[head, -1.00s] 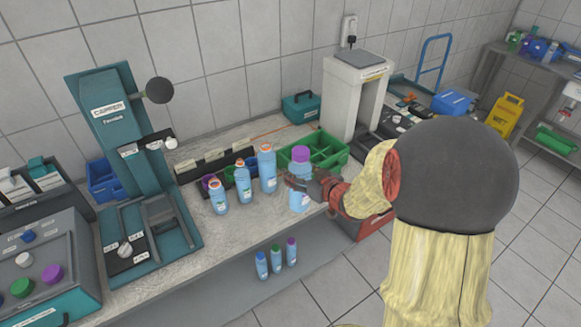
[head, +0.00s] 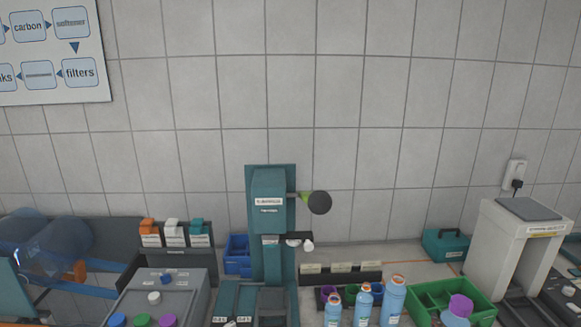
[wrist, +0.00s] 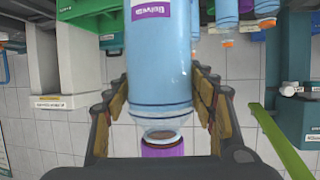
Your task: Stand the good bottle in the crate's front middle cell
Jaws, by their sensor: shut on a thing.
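The wrist view shows my gripper (wrist: 160,88) shut around a translucent blue bottle (wrist: 158,62) with a purple cap (wrist: 162,147) and a white-and-purple label. The picture is inverted, so the cap is at the bottom. In the head view this bottle's purple cap (head: 460,305) and shoulder show at the lower edge, overlapping the near side of the green crate (head: 422,291); my gripper is out of that frame. The bottle's base is hidden, and I cannot tell whether it is above or in front of the crate. The crate's front cells are partly cut off or hidden.
Several blue bottles with orange caps, including this one (head: 392,298), stand left of the crate. Behind them is a dark labelled rack (head: 340,277).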

